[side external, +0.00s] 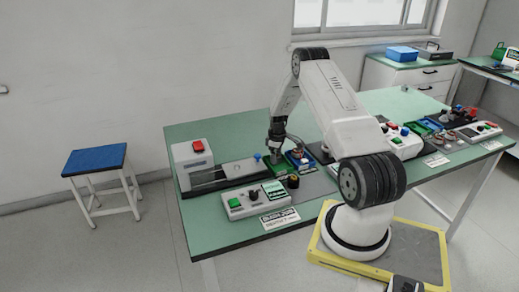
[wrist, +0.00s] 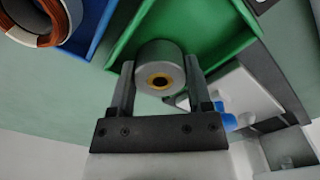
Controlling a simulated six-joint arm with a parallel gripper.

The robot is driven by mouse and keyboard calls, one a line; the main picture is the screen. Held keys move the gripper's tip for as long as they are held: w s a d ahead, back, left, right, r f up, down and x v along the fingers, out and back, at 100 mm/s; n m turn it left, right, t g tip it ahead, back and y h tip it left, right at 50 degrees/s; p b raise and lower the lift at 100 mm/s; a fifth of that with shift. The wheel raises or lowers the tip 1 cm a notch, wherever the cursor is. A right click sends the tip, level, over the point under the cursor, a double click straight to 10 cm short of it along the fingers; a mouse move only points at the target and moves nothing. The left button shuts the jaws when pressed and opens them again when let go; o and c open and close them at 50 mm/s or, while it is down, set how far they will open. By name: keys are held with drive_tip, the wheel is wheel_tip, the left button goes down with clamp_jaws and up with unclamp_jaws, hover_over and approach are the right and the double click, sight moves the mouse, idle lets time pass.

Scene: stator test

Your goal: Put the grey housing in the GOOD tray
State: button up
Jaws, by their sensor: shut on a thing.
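The grey housing (wrist: 152,54) is a short cylinder with a dark hole ringed in yellow at its end, seen in the wrist view. My gripper (wrist: 159,72) is shut on it, one finger on each side. The green tray (wrist: 213,24) lies behind and around the housing in that view; no GOOD label is readable on it. In the side view my gripper (side external: 276,153) points down at the green tray (side external: 279,170). I cannot tell whether the housing touches the tray floor. The housing is too small to make out in the side view.
A blue tray (wrist: 97,29) beside the green one holds a copper-wound ring (wrist: 40,18); it also shows in the side view (side external: 307,164). A control box with a green button (side external: 245,205) stands in front.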

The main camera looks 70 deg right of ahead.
drive_tip(key=o, duration=1.3)
drive_tip(key=shift+o, duration=0.2)
drive_tip(key=shift+d, duration=0.1)
drive_tip(key=shift+w+r, duration=0.1)
drive_tip(key=shift+r, duration=0.6)
drive_tip(key=shift+a+r, duration=0.2)
drive_tip(key=shift+r, duration=3)
